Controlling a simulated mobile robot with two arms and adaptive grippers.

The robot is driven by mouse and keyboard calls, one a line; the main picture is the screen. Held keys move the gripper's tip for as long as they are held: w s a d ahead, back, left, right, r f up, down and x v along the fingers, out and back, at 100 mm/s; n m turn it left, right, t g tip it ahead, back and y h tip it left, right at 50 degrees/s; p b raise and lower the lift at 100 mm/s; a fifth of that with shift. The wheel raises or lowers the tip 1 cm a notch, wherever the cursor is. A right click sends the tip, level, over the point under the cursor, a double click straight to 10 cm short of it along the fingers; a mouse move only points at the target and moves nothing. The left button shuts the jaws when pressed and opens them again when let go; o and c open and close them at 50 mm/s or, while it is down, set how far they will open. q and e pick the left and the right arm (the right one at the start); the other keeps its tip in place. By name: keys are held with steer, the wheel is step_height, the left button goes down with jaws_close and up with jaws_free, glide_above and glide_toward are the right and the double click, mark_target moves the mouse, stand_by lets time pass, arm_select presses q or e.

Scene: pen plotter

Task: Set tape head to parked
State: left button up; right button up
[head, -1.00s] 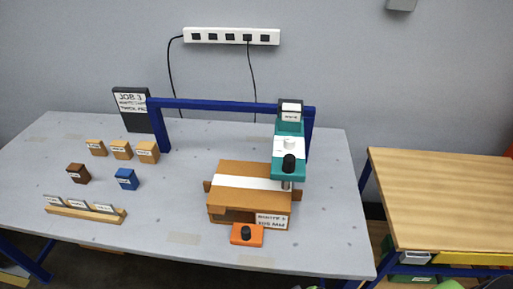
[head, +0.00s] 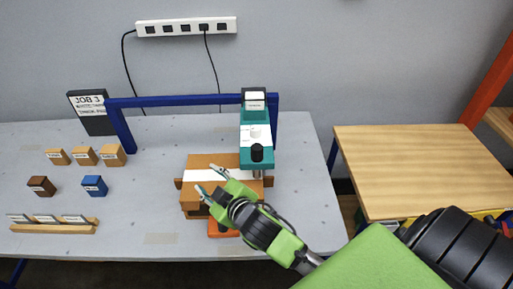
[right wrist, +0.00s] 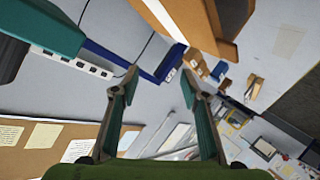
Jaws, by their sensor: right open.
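The teal tape head (head: 257,145) hangs on the blue gantry (head: 180,101), near its right end. It has a white panel, a black knob (head: 257,153) and a label on top. Below it is a brown carton (head: 195,163) with a white strip on top. My right gripper (head: 208,180) is open and empty, in front of the carton and left of the head, hiding part of the carton. In the right wrist view, its open fingers (right wrist: 158,75) show nothing between them. My left gripper is not in view.
An orange block (head: 222,228) sits before the carton, partly hidden by my right arm. Small tan, brown and blue boxes (head: 94,186) and a wooden rack (head: 55,228) stand at left. A JOB 3 sign (head: 90,110) stands behind. A wooden table (head: 410,165) is at right.

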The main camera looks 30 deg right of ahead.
steer(key=w+a+r+n+t+y, duration=0.3)
steer(key=a+r+n+y, duration=0.25)
steer(key=r, duration=0.55)
steer(key=w+a+r+n+t+y, duration=0.2)
steer(key=w+a+r+n+y, duration=0.25)
steer(key=r, duration=0.65)
steer(key=s+a+r+n+g+y, duration=0.3)
steer(key=s+a+n+g+y, duration=0.15)
steer(key=n, duration=0.55)
steer(key=s+a+r+n+g+y, duration=0.3)
steer(key=a+n+g+y, duration=0.25)
steer(key=n, duration=0.35)
steer(key=n+g+h+p, duration=0.1)
steer(key=n+g+h, duration=0.8)
steer(key=h, duration=1.1)
glide_above(257, 146)
step_height(257, 146, down, 8)
step_height(257, 146, down, 14)
steer(key=p, duration=0.4)
